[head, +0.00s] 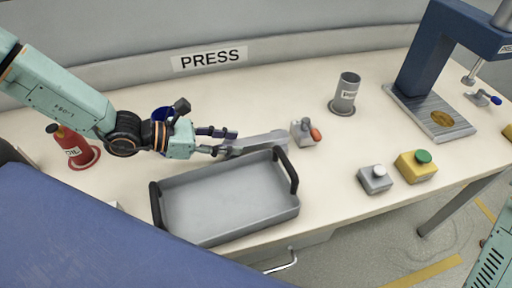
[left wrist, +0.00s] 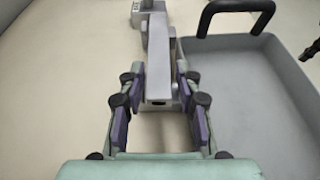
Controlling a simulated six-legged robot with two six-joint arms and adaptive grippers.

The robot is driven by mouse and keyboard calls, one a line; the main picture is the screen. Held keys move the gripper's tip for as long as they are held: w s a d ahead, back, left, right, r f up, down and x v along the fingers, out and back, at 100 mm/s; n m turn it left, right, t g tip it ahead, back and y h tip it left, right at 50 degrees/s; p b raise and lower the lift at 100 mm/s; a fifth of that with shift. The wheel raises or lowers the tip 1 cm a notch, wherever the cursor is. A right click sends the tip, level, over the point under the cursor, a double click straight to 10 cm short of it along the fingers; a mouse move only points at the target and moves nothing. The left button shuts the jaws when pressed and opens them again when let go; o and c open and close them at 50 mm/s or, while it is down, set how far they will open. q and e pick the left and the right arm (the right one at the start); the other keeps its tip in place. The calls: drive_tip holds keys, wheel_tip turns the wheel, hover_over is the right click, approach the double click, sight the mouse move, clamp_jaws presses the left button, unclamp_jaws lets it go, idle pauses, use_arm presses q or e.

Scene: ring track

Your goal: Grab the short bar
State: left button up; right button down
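The short bar is a grey metal bar (head: 257,142) lying on the bench just behind the grey tray. It also shows in the left wrist view (left wrist: 159,70), running away from me with its near end between the fingers. My left gripper (head: 229,144) reaches in from the left, with one finger on each side of that end. In the left wrist view the gripper (left wrist: 161,88) looks open, its purple pads close beside the bar; I cannot tell whether they touch it. My right gripper is not in view.
The grey tray (head: 230,203) with black handles stands close in front of the bar. A small fixture with a red-orange knob (head: 315,134) stands at its far end. A grey cylinder (head: 346,93), buttons (head: 375,181) and a blue press (head: 430,60) are right.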

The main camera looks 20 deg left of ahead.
use_arm(q)
drive_tip(key=shift+b+x, duration=0.5)
drive_tip(key=shift+x, duration=0.55)
drive_tip(key=shift+c, duration=0.3)
drive_tip(key=shift+w, duration=0.1)
drive_tip(key=c, duration=0.3)
clamp_jaws()
